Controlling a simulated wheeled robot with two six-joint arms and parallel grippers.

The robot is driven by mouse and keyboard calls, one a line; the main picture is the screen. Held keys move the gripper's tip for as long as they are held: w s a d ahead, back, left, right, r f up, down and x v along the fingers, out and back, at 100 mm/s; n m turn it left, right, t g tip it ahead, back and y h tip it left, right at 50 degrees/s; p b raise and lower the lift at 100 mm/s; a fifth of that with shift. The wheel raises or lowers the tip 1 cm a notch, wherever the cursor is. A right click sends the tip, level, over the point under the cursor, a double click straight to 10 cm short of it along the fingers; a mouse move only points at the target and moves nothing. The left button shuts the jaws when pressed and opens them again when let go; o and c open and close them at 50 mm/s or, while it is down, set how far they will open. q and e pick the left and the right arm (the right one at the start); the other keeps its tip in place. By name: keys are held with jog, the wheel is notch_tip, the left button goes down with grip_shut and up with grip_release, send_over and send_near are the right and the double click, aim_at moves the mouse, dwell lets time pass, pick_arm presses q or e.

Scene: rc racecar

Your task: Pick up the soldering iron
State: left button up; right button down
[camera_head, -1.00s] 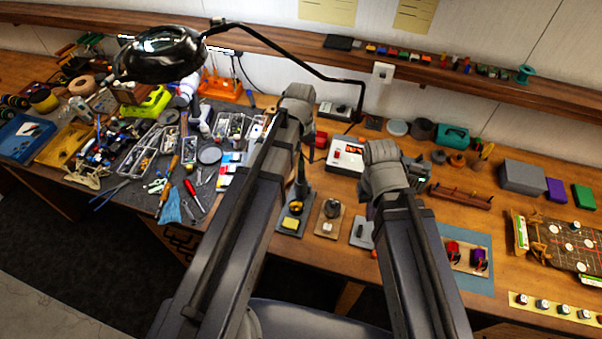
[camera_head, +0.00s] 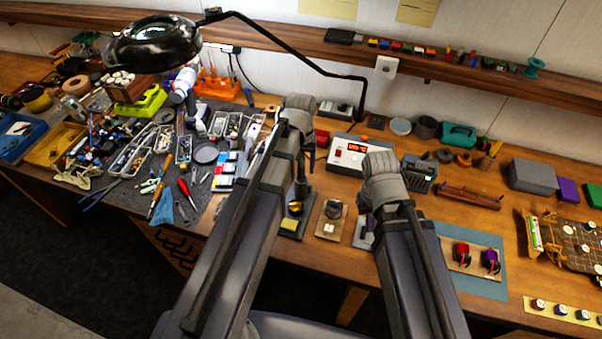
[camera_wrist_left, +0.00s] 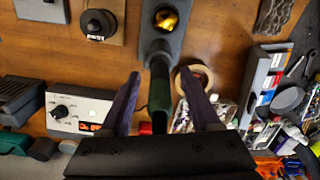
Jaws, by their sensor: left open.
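The soldering iron (camera_wrist_left: 159,92) has a dark green and black handle and sits in its grey stand (camera_wrist_left: 176,42), which holds yellow brass wool. In the head view the iron (camera_head: 302,186) stands upright in the stand (camera_head: 288,230), which has a yellow sponge, partly behind my left arm. In the left wrist view my left gripper (camera_wrist_left: 160,76) is open, with one finger on each side of the handle. Gaps show between the fingers and the handle. In the head view my left gripper is mostly hidden by its own wrist. My right gripper is hidden behind its wrist.
A white station with a red display (camera_head: 350,152) stands behind the iron. A tape roll (camera_wrist_left: 195,78) lies close to the left gripper's finger. A small board with a round dark part (camera_head: 331,218) is beside the stand. Tools and parts trays crowd the grey mat (camera_head: 222,190).

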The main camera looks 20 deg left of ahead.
pick_arm(q)
jog(key=shift+c, duration=0.3)
pick_arm(e)
jog(key=shift+r, duration=0.1)
pick_arm(q)
grip_shut()
jog(key=shift+r, duration=0.15)
pick_arm(e)
jog(key=shift+r, duration=0.1)
